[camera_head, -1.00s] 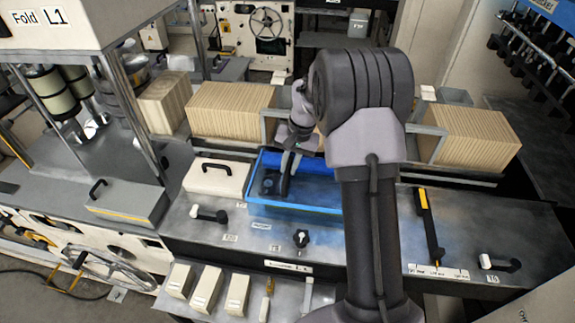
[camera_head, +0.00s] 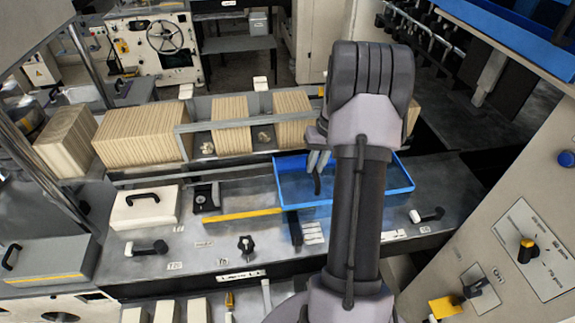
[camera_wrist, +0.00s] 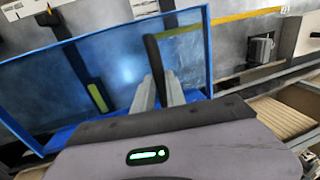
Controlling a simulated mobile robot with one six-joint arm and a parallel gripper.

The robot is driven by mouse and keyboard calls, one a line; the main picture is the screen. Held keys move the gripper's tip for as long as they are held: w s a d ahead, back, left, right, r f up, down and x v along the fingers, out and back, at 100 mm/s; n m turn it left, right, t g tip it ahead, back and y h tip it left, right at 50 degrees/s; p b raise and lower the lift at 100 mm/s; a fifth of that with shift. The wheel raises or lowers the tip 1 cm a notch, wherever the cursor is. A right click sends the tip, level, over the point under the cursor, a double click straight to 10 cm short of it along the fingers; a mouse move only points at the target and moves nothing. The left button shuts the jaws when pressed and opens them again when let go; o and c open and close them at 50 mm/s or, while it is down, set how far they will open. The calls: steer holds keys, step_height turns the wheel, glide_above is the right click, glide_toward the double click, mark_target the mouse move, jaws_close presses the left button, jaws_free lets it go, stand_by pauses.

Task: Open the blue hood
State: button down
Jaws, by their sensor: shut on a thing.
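The blue hood (camera_head: 395,190) is a blue frame with a see-through panel, lying over the right part of the grey console in the head view. In the wrist view its blue frame (camera_wrist: 208,50) and clear panel (camera_wrist: 118,68) fill the upper left. A black upright handle (camera_wrist: 153,55) stands at the hood. My gripper (camera_head: 318,165) is at the hood's left part, partly hidden by my arm. In the wrist view my gripper (camera_wrist: 158,92) has its fingers close together, shut at the black handle; the exact contact is hard to see.
A white lidded box (camera_head: 145,208) stands left on the console, with a black fixture (camera_head: 206,197) uncovered beside it. A yellow strip (camera_head: 240,215) lies in front. Kraft stacks (camera_head: 145,133) stand behind. A beige control panel (camera_head: 530,250) rises at the right.

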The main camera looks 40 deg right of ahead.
steer(key=shift+s+d+p, duration=0.2)
steer(key=shift+s+d, duration=0.55)
steer(key=shift+d, duration=0.35)
steer(key=shift+s+d+p, duration=0.15)
steer(key=shift+s+d, duration=0.6)
steer(key=shift+d, duration=0.35)
steer(key=c, duration=1.4)
jaws_free()
steer(key=shift+o, duration=0.2)
step_height(320, 180, up, 17)
steer(key=s+d+p, duration=0.1)
steer(key=s+d, duration=0.1)
steer(key=shift+d+p, duration=0.4)
steer(key=shift+w, duration=0.1)
